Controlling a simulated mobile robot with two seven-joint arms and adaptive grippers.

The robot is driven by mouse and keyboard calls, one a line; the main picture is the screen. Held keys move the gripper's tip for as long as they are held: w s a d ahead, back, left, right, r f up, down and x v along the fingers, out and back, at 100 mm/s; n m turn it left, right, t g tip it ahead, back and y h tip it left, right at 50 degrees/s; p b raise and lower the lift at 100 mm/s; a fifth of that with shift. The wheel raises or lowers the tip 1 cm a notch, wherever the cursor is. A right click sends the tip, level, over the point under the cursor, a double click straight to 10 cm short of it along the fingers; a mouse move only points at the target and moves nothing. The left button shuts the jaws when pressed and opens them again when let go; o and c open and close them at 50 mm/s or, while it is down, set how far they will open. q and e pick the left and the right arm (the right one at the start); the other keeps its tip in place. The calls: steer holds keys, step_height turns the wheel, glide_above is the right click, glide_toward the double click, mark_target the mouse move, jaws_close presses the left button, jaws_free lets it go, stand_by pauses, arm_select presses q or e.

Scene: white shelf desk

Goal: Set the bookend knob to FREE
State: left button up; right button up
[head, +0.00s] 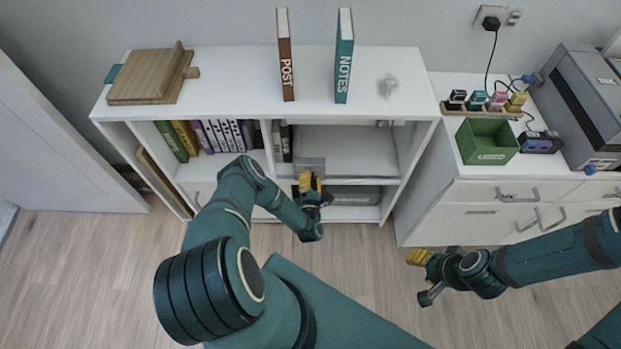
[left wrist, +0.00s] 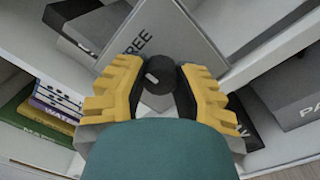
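The bookend is a grey plate (left wrist: 178,35) lettered FREE, inside the shelf; it also shows in the head view (head: 313,163). Its round dark knob (left wrist: 160,74) has a small pale mark at its left side. My left gripper (left wrist: 161,88) has yellow fingers with dark pads close against both sides of the knob and appears shut on it. In the head view my left gripper (head: 316,188) is at the shelf's middle opening, and the knob is hidden there. My right gripper (head: 424,276) is empty, fingers apart, above the floor at the right.
The white shelf (head: 220,75) has upright POST (head: 285,55) and NOTES (head: 344,57) books and wooden boards (head: 150,77) on top. A grey box (head: 352,196) sits low right. A drawer cabinet (head: 470,191) stands at right.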

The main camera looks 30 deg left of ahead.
mark_target(311, 162)
arm_select(q)
steer(key=o, duration=0.5)
steer(key=shift+r, duration=0.1)
step_height(311, 162, up, 10)
stand_by(0.4)
steer(key=shift+w, duration=0.1)
